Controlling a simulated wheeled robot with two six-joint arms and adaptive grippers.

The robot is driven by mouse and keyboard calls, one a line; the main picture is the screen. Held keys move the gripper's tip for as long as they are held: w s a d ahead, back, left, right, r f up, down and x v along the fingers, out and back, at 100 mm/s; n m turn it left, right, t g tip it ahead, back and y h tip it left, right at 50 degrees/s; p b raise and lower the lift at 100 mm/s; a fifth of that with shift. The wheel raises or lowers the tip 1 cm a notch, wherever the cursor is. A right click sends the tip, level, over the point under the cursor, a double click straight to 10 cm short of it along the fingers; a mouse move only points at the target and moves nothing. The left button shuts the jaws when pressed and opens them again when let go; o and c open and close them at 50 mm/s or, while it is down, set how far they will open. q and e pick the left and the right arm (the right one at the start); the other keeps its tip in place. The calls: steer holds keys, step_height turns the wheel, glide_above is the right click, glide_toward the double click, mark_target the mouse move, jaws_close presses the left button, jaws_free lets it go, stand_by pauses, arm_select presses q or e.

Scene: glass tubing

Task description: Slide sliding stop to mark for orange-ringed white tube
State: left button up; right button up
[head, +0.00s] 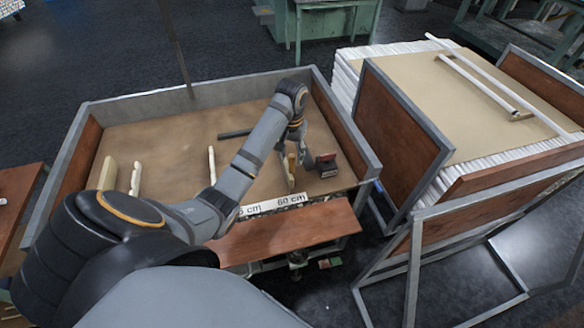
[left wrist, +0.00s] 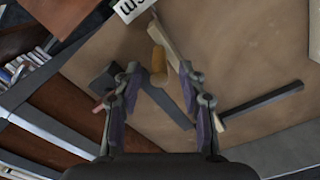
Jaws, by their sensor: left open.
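My left gripper (head: 291,160) is over the right part of the wooden bench tray. In the left wrist view my left gripper (left wrist: 162,112) is open, its fingers spread either side of a dark flat bar (left wrist: 170,104) and an upright tan knob (left wrist: 157,62). I cannot tell whether any finger touches them. This looks like the sliding stop, but the arm partly hides it in the head view. White tubes (head: 485,86) lie on the right-hand stack; no orange ring is clear. My right gripper is not in view.
A black bar (head: 234,133) and pale pieces (head: 135,178) lie in the tray. Grey-framed walls (head: 345,130) edge the tray. A brown board (head: 290,238) is in front.

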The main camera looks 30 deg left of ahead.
mark_target(292, 166)
arm_select(q)
step_height(292, 166, down, 5)
steer(key=b, duration=0.3)
steer(key=shift+w+f, duration=0.1)
steer(key=shift+f, duration=0.25)
steer(key=shift+c, duration=0.4)
steer(key=c, duration=0.7)
jaws_close()
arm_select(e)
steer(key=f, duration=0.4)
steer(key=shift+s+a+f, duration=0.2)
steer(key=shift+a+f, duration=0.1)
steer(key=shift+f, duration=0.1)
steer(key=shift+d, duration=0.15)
